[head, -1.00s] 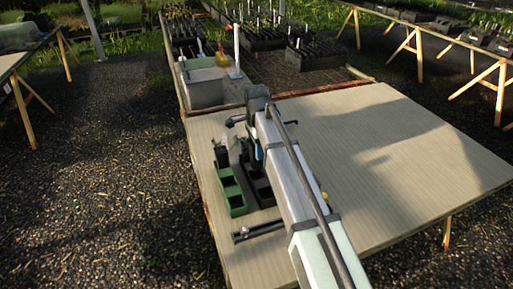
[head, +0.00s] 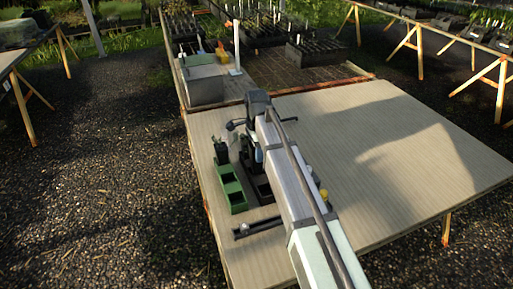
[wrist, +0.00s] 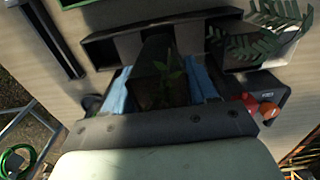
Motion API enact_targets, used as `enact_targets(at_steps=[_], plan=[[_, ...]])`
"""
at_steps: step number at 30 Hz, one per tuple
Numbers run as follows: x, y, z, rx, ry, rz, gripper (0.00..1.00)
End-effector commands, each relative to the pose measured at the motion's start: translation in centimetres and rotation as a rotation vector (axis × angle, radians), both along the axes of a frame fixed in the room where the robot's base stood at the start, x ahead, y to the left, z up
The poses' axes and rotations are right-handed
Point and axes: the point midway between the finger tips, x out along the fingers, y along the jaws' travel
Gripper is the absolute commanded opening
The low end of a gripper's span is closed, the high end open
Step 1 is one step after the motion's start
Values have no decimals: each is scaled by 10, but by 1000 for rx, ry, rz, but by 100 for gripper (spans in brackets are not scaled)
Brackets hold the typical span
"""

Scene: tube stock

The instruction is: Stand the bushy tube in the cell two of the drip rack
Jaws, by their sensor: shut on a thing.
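My gripper (wrist: 160,88) has blue fingers shut on a dark square tube (wrist: 146,92) with a small leafy green plant in its mouth. In the wrist view the tube overlaps the middle of a black rack (wrist: 96,48) with a row of cells; I cannot tell how far it is in a cell. A fern-like plant (wrist: 262,45) spreads over the rack's right end. In the head view the black rack (head: 264,191) is partly hidden by my arm. A green rack (head: 232,192) lies left of it, with a dark tube (head: 221,152) at its far end.
A black bar (head: 258,228) lies on the table in front of the racks. A grey bin (head: 203,85) and a white post (head: 237,45) stand beyond the far edge. The table's right side (head: 400,150) is clear.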

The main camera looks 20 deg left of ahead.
Motion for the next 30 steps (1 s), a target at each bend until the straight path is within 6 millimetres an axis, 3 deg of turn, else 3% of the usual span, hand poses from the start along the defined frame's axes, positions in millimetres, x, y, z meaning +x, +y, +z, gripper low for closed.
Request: enact_targets(at_steps=[30], plan=[[0,0,-41,-1,1,0,22]])
